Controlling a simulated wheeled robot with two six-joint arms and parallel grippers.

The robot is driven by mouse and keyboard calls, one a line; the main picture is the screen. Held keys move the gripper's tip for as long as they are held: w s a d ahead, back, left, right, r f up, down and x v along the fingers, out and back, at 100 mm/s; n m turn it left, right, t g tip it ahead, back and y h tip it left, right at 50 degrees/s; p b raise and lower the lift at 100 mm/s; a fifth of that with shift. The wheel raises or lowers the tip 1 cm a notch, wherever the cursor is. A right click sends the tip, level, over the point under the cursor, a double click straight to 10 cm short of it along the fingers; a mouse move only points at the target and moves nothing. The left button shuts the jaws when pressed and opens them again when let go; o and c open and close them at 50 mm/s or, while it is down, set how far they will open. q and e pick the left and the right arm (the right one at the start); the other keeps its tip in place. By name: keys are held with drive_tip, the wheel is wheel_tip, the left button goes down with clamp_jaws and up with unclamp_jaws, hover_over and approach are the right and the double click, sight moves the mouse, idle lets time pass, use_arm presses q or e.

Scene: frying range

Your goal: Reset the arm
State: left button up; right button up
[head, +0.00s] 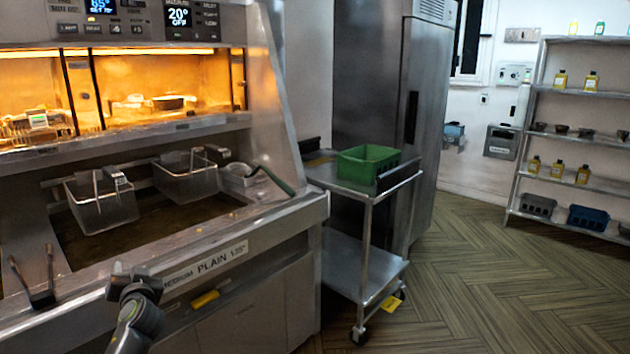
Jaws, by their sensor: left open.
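My left arm comes in at the bottom left of the head view, and its dark grey gripper (130,272) points up and away in front of the fryer's front panel. The gripper is open, and I see nothing between its fingers. It appears apart from the fry baskets and the counter edge, though the exact gap to the panel is hard to judge. My right gripper does not show.
The fryer (290,215) holds two wire baskets (100,205) (187,180). Tongs-like handles (33,285) stand at the left. A steel cart (385,190) carries a green bin (367,163). A steel cabinet (385,90) stands behind. Floor (490,280) at right is clear.

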use_arm(q)
drive_tip(key=w+d+m+t+h, duration=0.3)
drive_tip(key=d+m+t+h, duration=0.2)
drive_tip(key=d+h, duration=0.5)
drive_tip(key=s+a+f+n+g+y, duration=0.1)
drive_tip(key=s+f+g, duration=0.2)
drive_tip(key=s+f, duration=0.7)
drive_tip(key=s+a+f+n+g, duration=0.1)
drive_tip(key=s+f+g, duration=0.2)
drive_tip(key=f, duration=1.3)
drive_tip(key=s+a+f+g+y, duration=0.1)
drive_tip(key=s+f+g, duration=0.2)
drive_tip(key=s+f, duration=0.7)
drive_tip(key=s+d+f+n+g, duration=0.15)
drive_tip(key=s+f+g, duration=0.25)
drive_tip(key=s+f, duration=1.3)
drive_tip(key=s+d+f+g, duration=0.1)
drive_tip(key=s+f, duration=0.1)
drive_tip(key=s, duration=0.7)
drive_tip(key=s+d+f+g, duration=0.2)
drive_tip(key=s+f, duration=0.1)
drive_tip(key=s, duration=0.6)
drive_tip(key=s+d+f+g+h, duration=0.1)
drive_tip(key=s+f+g, duration=0.1)
drive_tip(key=s, duration=0.7)
drive_tip(key=shift+d+f+n, duration=0.35)
drive_tip(key=shift+f+n, duration=0.05)
drive_tip(key=shift+n, duration=0.05)
